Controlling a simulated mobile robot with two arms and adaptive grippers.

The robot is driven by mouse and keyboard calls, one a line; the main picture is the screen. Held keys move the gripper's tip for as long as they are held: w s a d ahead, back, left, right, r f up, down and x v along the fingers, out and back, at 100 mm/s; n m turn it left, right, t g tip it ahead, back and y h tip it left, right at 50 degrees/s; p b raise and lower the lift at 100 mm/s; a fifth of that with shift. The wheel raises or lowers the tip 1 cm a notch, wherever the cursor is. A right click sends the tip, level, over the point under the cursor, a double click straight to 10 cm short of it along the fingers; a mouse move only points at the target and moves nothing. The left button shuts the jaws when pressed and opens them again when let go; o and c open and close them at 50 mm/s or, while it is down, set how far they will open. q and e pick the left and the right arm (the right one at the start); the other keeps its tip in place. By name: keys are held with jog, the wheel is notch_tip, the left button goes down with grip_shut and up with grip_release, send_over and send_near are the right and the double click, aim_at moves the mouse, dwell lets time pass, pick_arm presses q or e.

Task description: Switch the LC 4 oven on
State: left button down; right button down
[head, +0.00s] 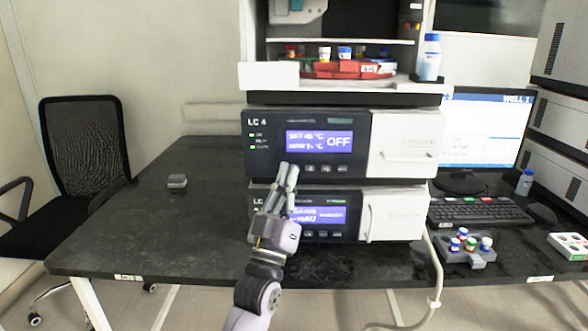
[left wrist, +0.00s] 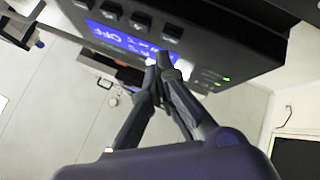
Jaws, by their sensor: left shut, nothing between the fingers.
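The LC 4 oven (head: 310,142) is the upper of two stacked units on the dark table. Its blue display (head: 319,142) reads OFF, with a temperature line beside it. A row of small dark buttons (head: 326,169) sits below the display. My right gripper is not in view.
A second unit (head: 400,213) stands below, partly hidden by my left arm. A red tray (head: 345,70) with vials and a bottle (head: 429,58) are above. A monitor (head: 485,128), keyboard (head: 478,211) and vial rack (head: 468,256) stand right. The table's left side is mostly clear.

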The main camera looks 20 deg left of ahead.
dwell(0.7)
pick_arm(q)
jog(key=shift+w+a, duration=0.15)
jog(key=shift+w, duration=0.25)
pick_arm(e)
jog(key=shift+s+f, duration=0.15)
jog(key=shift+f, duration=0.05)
pick_arm(q)
jog(key=shift+w+a, duration=0.1)
jog(key=shift+w, duration=0.3)
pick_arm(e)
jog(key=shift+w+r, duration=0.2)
pick_arm(q)
jog(key=shift+s, duration=0.1)
dwell(0.3)
jog(key=shift+s, duration=0.15)
jog(key=shift+s+d+p, duration=0.25)
jog(key=shift+s+p, duration=0.2)
jog(key=shift+s, duration=0.15)
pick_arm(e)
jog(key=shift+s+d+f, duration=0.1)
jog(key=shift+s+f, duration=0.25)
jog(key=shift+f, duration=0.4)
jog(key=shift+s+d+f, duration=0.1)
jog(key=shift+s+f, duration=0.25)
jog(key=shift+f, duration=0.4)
